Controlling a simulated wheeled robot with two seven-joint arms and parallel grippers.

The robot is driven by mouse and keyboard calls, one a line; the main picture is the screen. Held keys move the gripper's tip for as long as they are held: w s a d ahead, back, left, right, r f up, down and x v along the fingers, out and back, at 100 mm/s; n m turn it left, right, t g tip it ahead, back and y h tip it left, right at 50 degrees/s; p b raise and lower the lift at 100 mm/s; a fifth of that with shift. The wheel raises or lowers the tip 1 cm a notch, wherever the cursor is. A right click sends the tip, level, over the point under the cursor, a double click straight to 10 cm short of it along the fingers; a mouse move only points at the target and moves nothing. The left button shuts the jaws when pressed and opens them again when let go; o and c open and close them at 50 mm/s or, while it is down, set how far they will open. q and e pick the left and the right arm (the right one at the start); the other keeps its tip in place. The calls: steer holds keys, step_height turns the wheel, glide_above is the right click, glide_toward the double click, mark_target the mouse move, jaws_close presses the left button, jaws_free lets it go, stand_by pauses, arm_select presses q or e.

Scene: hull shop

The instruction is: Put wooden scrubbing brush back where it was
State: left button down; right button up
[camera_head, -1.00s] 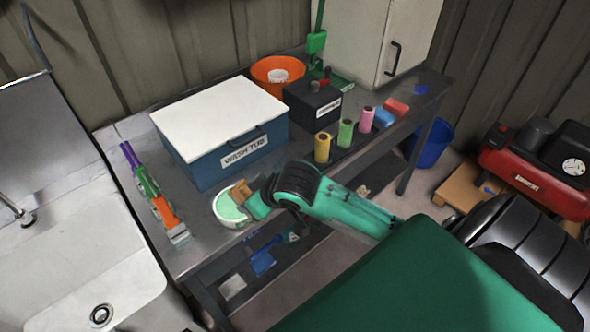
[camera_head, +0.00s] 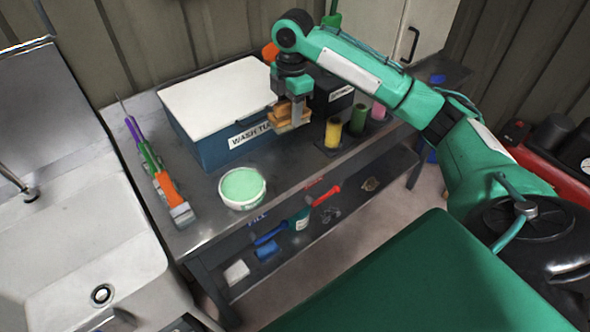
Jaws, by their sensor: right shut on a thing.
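The wooden scrubbing brush (camera_head: 291,113) is tan, with a darker band, and hangs in the jaws of my right gripper (camera_head: 292,103). My right gripper points down and is shut on it, in front of the right end of the blue wash tub (camera_head: 204,146). The brush covers part of the tub's label. I cannot tell whether it touches the tub or the bench. A white bowl of pale green stuff (camera_head: 242,187) stands on the grey bench (camera_head: 215,222), to the left and nearer me. My left gripper is not in view.
Yellow, green and pink rolls (camera_head: 333,132) stand right of the brush. A black box (camera_head: 328,92) is behind them. Paint tools (camera_head: 160,180) lie at the bench's left end, beside a white sink (camera_head: 75,250). Bare bench lies between bowl and rolls.

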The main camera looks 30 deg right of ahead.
steer(key=shift+d+r+n, duration=0.4)
steer(key=shift+d+r, duration=0.35)
steer(key=shift+r, duration=0.1)
steer(key=shift+d+h, duration=0.1)
steer(key=shift+h, duration=0.2)
step_height(320, 180, down, 15)
steer(key=p, duration=0.3)
steer(key=shift+f, duration=0.15)
step_height(320, 180, down, 4)
steer(key=shift+r+p, duration=0.1)
steer(key=shift+p, duration=0.4)
steer(key=shift+f, duration=0.3)
steer(key=o, duration=1)
steer(key=shift+c, duration=0.2)
